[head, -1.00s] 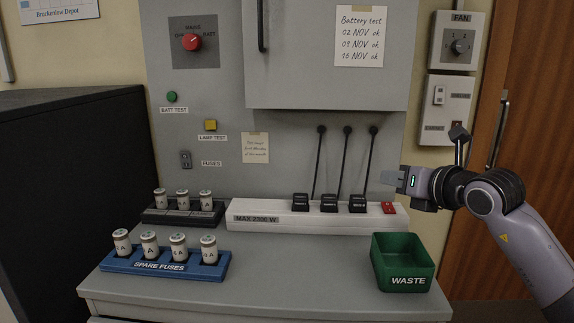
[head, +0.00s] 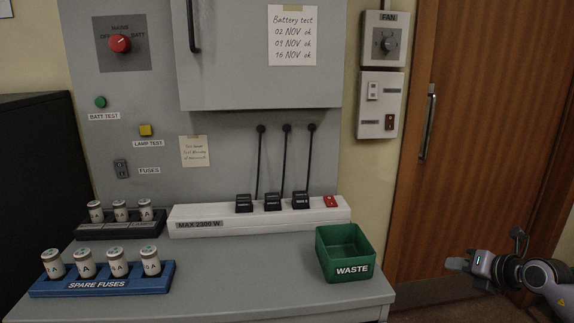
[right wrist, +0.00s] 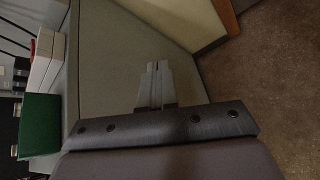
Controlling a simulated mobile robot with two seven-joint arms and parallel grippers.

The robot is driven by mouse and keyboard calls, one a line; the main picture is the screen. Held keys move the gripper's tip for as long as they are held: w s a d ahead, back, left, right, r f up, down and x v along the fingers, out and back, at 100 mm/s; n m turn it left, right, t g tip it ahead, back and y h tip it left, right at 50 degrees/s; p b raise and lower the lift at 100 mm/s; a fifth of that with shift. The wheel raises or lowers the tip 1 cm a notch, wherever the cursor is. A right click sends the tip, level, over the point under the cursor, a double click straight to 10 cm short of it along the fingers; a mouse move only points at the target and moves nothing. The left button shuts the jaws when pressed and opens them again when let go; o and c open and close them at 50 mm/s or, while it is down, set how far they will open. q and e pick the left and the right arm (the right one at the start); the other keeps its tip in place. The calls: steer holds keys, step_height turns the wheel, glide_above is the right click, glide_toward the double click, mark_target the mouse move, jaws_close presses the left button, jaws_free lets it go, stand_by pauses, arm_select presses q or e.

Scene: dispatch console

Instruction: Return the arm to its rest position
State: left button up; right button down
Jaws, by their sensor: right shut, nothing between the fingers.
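My right gripper (head: 456,264) is at the lower right of the head view, to the right of the console's front edge and clear of everything. Its fingers are shut with nothing between them. My left gripper is out of view.
The green waste bin (head: 348,279) stands at the console's right end, left of my gripper. Behind it is a white power strip (head: 200,228) with several plugs. A blue spare fuse rack (head: 100,291) sits at left. A wooden door (head: 480,120) is at right.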

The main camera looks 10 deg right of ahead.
step_height(320, 180, up, 6)
steer(key=w+a+m+t+y, duration=0.2)
steer(key=m+t, duration=0.1)
steer(key=t, duration=0.1)
steer(key=d+r+m+t+h, duration=0.45)
steer(key=d+r+m, duration=0.2)
steer(key=m, duration=0.65)
steer(key=d+f+m+g+h, duration=0.4)
steer(key=m+h, duration=0.1)
steer(key=m, duration=0.3)
steer(key=s+a+f+g+y, duration=0.25)
steer(key=s+a+f, duration=0.35)
steer(key=a+f, duration=0.65)
steer(key=s+a+f+g+y, duration=0.1)
steer(key=s+a+f+y, duration=0.2)
steer(key=s+a+f, duration=0.65)
steer(key=s+a+f+m+g+y, duration=0.1)
steer(key=s+a+f+m, duration=0.1)
steer(key=s+a+f, duration=0.4)
steer(key=s+a+f+m+g+y, duration=0.15)
steer(key=s+a, duration=0.25)
steer(key=a, duration=0.4)
steer(key=r+p, duration=0.1)
steer(key=s+a+r+p, duration=0.1)
steer(key=r+p, duration=0.1)
steer(key=p, duration=0.1)
steer(key=shift+s+a+r, duration=0.2)
steer(key=shift+s+a, duration=0.1)
steer(key=shift+s, duration=0.05)
